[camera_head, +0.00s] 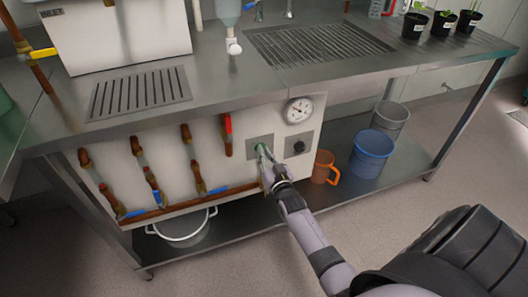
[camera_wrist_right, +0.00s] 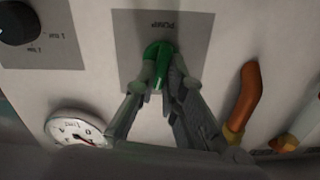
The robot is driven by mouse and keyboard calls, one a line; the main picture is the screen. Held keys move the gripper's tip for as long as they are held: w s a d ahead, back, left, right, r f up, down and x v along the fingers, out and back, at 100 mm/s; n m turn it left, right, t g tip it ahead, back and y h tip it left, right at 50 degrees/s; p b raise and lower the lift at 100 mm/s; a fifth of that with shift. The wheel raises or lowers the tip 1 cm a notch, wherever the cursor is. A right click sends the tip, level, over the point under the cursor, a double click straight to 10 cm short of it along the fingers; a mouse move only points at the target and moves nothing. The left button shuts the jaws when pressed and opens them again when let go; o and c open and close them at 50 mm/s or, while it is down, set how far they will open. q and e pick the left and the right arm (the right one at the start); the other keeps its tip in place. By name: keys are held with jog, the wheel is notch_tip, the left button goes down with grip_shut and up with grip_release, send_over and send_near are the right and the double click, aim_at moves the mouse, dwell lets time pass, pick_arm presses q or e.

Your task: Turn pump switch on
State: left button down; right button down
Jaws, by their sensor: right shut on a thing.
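The pump switch is a green knob (camera_wrist_right: 160,58) on a grey plate (camera_wrist_right: 196,31) lettered "PUMP", which appears upside down in the wrist view. In the head view the plate (camera_head: 252,142) is on the white panel under the bench, left of a black knob. My right gripper (camera_wrist_right: 162,80) is shut on the green knob, one finger on each side. In the head view my right gripper (camera_head: 265,160) reaches up to the plate and hides most of the knob. The switch's exact angle is hard to tell. My left gripper is not in view.
A black dial knob (camera_head: 298,147) and a round gauge (camera_head: 298,110) are right of the switch. Copper pipes with valves (camera_head: 150,178) are left of it. An orange jug (camera_head: 323,167), a blue bucket (camera_head: 371,152) and a pot (camera_head: 182,227) stand on the lower shelf.

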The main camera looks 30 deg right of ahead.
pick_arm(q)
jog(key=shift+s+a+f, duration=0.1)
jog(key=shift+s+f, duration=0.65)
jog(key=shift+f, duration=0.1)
pick_arm(e)
jog(key=shift+s+d+f+m, duration=0.1)
jog(key=shift+m, duration=1.6)
jog(key=shift+d+f+m, duration=0.1)
jog(key=shift+m, duration=1.6)
jog(key=c, duration=1.7)
grip_release()
jog(key=v, duration=1.2)
jog(key=shift+r, duration=0.1)
